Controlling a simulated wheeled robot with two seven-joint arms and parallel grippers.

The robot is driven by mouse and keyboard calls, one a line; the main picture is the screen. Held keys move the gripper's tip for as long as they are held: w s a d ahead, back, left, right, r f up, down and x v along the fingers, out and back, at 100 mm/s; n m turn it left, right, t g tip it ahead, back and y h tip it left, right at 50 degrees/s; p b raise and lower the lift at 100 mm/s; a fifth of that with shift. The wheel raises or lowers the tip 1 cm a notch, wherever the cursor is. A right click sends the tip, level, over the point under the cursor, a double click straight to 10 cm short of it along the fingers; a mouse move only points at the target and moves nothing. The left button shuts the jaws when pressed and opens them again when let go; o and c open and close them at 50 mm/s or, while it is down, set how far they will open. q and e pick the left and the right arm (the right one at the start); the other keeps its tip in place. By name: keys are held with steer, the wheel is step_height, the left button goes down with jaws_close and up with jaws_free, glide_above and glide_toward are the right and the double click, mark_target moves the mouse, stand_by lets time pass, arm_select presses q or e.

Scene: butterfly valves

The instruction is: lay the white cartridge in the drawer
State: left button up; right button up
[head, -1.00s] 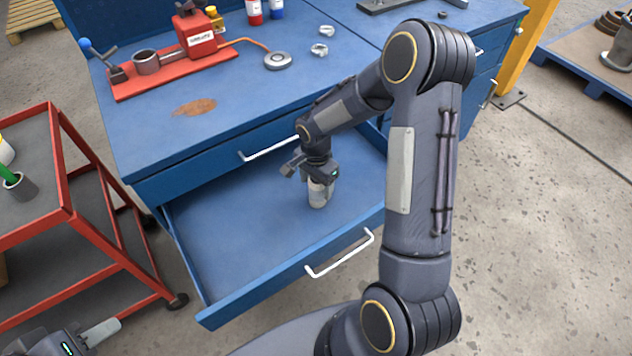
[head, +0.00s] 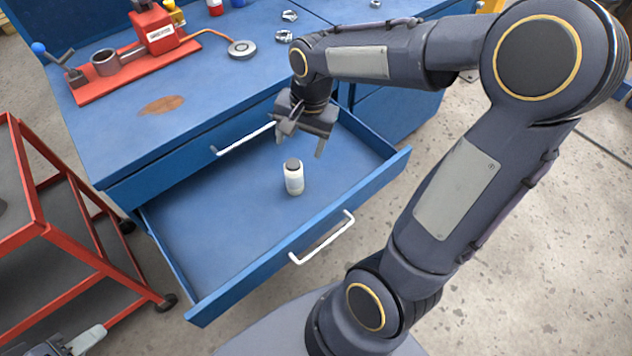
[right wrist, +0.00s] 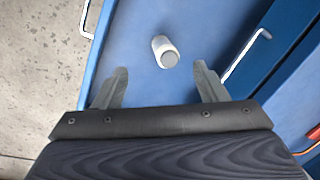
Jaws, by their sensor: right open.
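The white cartridge (head: 294,178) stands upright in the open blue drawer (head: 215,240), its dark end up. It also shows in the right wrist view (right wrist: 162,48), beyond and between the two fingers. My right gripper (head: 302,142) is open and empty above the drawer, apart from the cartridge, up and slightly to the right of it in the head view. My left gripper (head: 78,342) is partly in view at the bottom left edge, away from the drawer; its jaws cannot be made out.
The blue workbench (head: 215,90) above the drawer carries a red fixture (head: 130,65), a grey disc (head: 242,49) and small metal clamps. A red cart (head: 45,230) stands left of the drawer. The drawer floor around the cartridge is clear.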

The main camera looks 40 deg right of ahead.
steer(key=s+a+r+n+t+y, duration=0.1)
steer(key=s+a+n+t, duration=0.1)
steer(key=s, duration=0.5)
steer(key=s+a+r+n+t+y, duration=0.1)
steer(key=s+a+r+n+t, duration=0.1)
steer(key=s+a+n, duration=0.2)
steer(key=s+n, duration=0.3)
steer(key=s, duration=0.1)
steer(key=shift+s+r+y, duration=0.3)
steer(key=shift+d, duration=0.1)
